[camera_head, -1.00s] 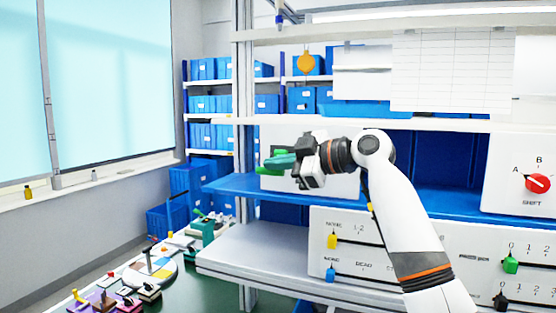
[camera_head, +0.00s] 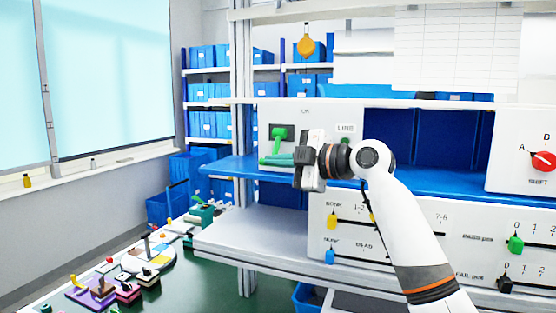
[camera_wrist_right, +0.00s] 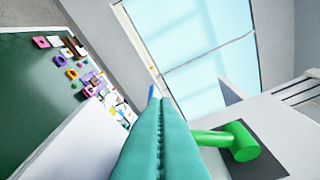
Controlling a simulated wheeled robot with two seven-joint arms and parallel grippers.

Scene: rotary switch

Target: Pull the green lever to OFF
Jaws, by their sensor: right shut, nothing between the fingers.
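The green lever (camera_head: 279,133) stands out from a dark plate on a white box (camera_head: 325,119) on the blue shelf. A small label above it is too small to read surely. My right gripper (camera_head: 264,160) has its teal fingers shut and empty, pointing left just below the lever's knob. In the right wrist view the shut fingers (camera_wrist_right: 160,135) fill the middle, and the green lever (camera_wrist_right: 238,141) is just right of them, its stem running behind the fingers. I cannot tell if they touch. My left gripper is out of view.
A panel (camera_head: 400,225) with coloured sliders is below the shelf. A red SHIFT knob (camera_head: 543,161) is on a white box at the right. A grey shelf board (camera_head: 250,238) lies under the gripper. Low toys stand on the green table (camera_head: 190,285) at lower left.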

